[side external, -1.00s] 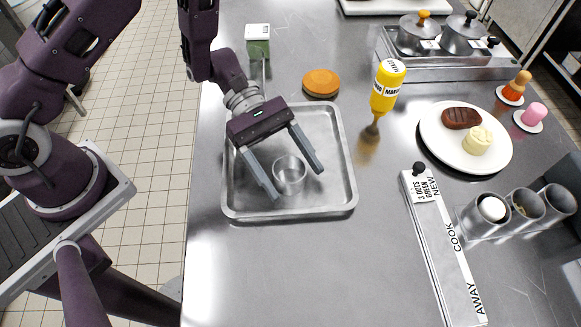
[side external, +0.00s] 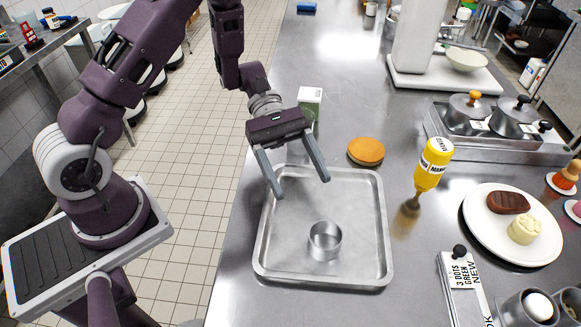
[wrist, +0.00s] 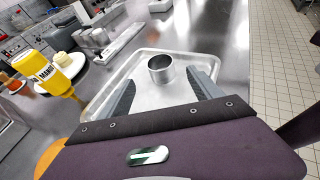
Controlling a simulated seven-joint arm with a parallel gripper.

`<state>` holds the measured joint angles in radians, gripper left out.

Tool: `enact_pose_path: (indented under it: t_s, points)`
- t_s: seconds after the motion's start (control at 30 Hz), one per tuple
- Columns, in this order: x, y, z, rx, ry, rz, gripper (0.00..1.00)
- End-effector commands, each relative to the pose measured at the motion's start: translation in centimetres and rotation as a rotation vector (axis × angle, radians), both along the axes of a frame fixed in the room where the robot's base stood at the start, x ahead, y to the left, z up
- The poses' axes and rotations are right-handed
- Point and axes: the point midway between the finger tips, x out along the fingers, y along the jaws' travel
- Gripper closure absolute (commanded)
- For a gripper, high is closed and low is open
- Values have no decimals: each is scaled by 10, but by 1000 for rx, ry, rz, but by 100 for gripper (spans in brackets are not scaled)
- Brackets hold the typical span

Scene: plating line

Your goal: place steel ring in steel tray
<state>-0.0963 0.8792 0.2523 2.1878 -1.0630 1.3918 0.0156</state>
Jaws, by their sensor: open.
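The steel ring (side external: 324,243) is a short, shiny open cylinder. It stands upright on the floor of the steel tray (side external: 287,240), toward the tray's near side in the side view. The tray is a shallow rounded rectangle on the steel counter. My gripper (side external: 302,188) is open and empty above the far part of the tray, its fingers apart from the ring. In the wrist view the ring (wrist: 160,72) shows beyond and between the two fingers, inside the tray (wrist: 150,99).
A round orange-brown item (side external: 366,151) and a green-and-white box (side external: 309,101) are behind the tray. A yellow mango bottle (side external: 432,165) stands nozzle-down to its right, then a plate (side external: 480,221) with food. A labelled rail (side external: 463,285) is at front right.

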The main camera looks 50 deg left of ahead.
Motion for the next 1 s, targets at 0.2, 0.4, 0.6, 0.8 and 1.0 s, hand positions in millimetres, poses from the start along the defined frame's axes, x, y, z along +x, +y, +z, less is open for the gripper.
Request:
enact_pose_path:
  t_s: [0.2, 0.4, 0.6, 0.8, 1.0]
  points:
    - [-3, 0, 10, 10, -33, -27, 26]
    - [-47, -2, 82, 146, -342, -300, 26]
    - [-112, 25, 133, 472, -821, -655, 26]
    - [-145, 69, 159, 890, -1255, -903, 26]
    - [-151, 86, 171, 1075, -1405, -976, 26]
